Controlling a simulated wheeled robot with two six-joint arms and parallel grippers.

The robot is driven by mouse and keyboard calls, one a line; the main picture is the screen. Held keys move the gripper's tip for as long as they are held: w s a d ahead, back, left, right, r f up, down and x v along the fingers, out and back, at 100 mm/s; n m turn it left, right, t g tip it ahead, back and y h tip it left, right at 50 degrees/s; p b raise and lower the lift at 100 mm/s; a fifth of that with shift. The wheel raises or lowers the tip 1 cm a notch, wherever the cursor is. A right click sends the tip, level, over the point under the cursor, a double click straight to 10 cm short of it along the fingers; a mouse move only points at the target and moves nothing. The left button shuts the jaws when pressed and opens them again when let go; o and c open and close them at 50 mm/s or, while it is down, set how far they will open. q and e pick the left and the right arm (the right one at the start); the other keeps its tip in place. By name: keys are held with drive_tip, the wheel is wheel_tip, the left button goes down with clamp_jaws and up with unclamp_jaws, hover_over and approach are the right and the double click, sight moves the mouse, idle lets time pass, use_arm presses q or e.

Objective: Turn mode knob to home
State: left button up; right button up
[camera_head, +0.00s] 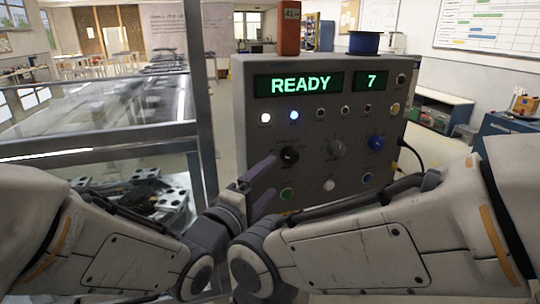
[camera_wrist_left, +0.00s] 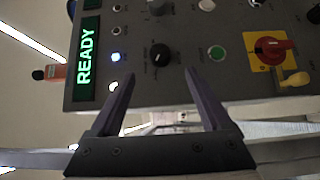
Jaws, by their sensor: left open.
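A dark grey control box (camera_head: 240,108) shows "READY" and "7" in green on its front. A black knob (camera_head: 289,155) is at the left of the panel's knob row; it also shows in the left wrist view (camera_wrist_left: 160,54). A grey knob (camera_head: 336,147) and a blue knob (camera_head: 376,142) sit to its right. The labels are too small to read, so I cannot tell which is the mode knob. My left gripper (camera_head: 272,176) is open and empty, its fingers pointing at the panel. In the left wrist view its fingertips (camera_wrist_left: 160,74) flank the black knob's line, apart from it. My right gripper is hidden.
A green button (camera_head: 287,193) is below the black knob. In the left wrist view a red handle (camera_wrist_left: 270,47) sits on a yellow plate beyond the green button. A glass-topped metal frame (camera_head: 90,115) stands left. A red-orange object (camera_head: 287,30) and blue spool (camera_head: 364,43) top the box.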

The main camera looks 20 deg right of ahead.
sight(288, 159)
use_arm(q)
drive_tip(key=p+x, duration=0.2)
drive_tip(key=x, duration=0.6)
drive_tip(key=shift+w+d+p, duration=0.1)
drive_tip(key=shift+w+p, duration=0.15)
drive_tip(key=shift+p, duration=0.05)
drive_tip(key=shift+w+d, duration=0.45)
clamp_jaws()
